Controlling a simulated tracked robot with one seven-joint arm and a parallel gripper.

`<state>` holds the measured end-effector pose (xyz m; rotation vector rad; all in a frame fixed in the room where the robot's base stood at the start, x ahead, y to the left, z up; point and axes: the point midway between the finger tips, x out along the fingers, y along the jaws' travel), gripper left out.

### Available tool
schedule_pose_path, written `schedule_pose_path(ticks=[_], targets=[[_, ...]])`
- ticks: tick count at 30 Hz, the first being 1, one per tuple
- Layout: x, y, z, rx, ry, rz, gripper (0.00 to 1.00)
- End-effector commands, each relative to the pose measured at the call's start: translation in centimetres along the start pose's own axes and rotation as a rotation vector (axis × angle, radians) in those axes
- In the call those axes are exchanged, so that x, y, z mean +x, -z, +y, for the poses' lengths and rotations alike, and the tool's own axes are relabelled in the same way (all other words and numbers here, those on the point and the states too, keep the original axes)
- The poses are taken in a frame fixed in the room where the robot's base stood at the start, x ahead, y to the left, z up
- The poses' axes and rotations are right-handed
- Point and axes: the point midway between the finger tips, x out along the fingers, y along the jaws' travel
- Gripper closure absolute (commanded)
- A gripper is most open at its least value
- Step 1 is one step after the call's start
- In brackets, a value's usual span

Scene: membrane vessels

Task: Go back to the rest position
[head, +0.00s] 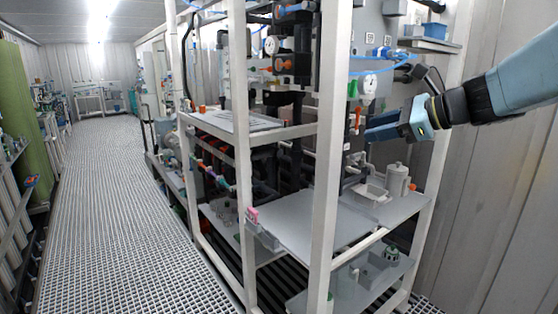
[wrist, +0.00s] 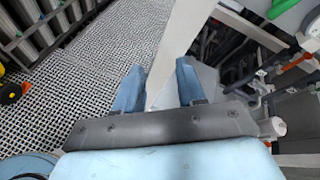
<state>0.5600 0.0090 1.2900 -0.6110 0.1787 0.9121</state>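My gripper (head: 368,128) is at the right of the head view, held out in front of the rack's right part, with its fingers pointing left. In the wrist view my gripper (wrist: 158,82) shows two blue fingers spread apart with nothing held between them. A white rack post (wrist: 185,40) shows in the gap between the fingers. I cannot tell how far beyond the fingertips the post is.
The white rack frame (head: 325,150) holds a grey shelf (head: 310,222), valves and piping close to my gripper. A grey canister (head: 397,180) stands below it. A corrugated wall (head: 500,200) is at the right. The grated aisle (head: 120,210) at the left is clear.

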Motion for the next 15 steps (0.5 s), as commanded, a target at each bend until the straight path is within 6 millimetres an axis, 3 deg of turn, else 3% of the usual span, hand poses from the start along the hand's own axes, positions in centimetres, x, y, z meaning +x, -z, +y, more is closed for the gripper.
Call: schedule_pose_path(ticks=[1, 6, 12, 15], targets=[[0.1, 0.0, 2.2, -0.116, -0.048, 0.044, 0.61], [-0.2, 1.6, 8.5, -0.545, -0.228, 0.199, 0.61], [-2.0, 4.2, 14.0, -1.07, -0.46, 0.349, 0.61], [-3.2, 5.6, 15.8, -1.331, -0.583, 0.415, 0.61]])
